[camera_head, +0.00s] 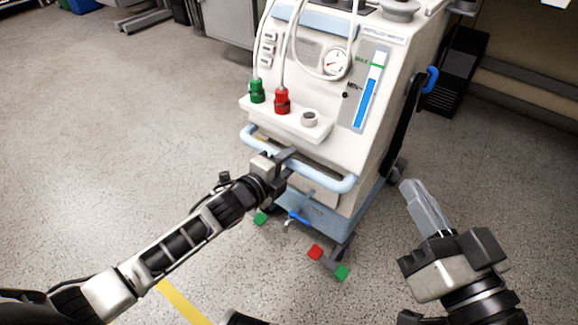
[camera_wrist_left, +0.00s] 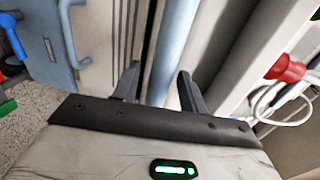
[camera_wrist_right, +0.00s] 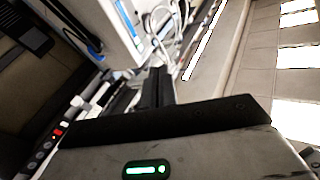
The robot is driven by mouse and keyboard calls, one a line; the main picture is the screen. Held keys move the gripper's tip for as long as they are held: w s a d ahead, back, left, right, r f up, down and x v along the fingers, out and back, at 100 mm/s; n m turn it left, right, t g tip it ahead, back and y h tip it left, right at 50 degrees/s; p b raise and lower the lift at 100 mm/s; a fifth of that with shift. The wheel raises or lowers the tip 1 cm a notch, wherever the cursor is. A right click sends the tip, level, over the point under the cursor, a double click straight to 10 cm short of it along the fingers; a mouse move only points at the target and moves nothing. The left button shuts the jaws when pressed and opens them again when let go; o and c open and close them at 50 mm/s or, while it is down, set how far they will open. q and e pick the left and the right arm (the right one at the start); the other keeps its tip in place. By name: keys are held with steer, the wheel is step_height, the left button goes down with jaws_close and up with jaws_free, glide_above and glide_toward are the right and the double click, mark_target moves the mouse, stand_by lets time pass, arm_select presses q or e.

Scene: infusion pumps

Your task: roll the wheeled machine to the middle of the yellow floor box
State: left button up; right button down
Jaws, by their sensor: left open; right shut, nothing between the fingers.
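The wheeled machine (camera_head: 345,110), white with a light blue base, stands upright on the floor with a gauge, red and green connectors and a blue level strip. A light blue handle bar (camera_head: 325,180) crosses its front. My left gripper (camera_head: 285,163) is at the left part of this bar. In the left wrist view, its open fingers (camera_wrist_left: 158,88) lie on either side of the bar (camera_wrist_left: 172,45); contact is unclear. My right gripper (camera_head: 425,205) is shut and empty, to the right of the machine and apart from it. A yellow floor line (camera_head: 185,302) shows at the bottom; the rest of the box is out of view.
Red and green pedals (camera_head: 316,252) stick out low at the machine's front. A grey cabinet (camera_head: 228,20) stands behind at the back. A black slatted unit (camera_head: 457,70) stands by the wall at the back right. The floor at the left is clear.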

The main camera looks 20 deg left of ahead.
arm_select(q)
steer(key=shift+w+d+f, duration=0.1)
steer(key=shift+w+d, duration=0.1)
steer(key=shift+w, duration=0.2)
arm_select(e)
steer(key=shift+w+r+t, duration=0.15)
steer(key=shift+r+t, duration=0.15)
steer(key=shift+r, duration=0.05)
arm_select(q)
jaws_close()
steer(key=shift+s+a, duration=0.1)
steer(key=shift+s, duration=0.05)
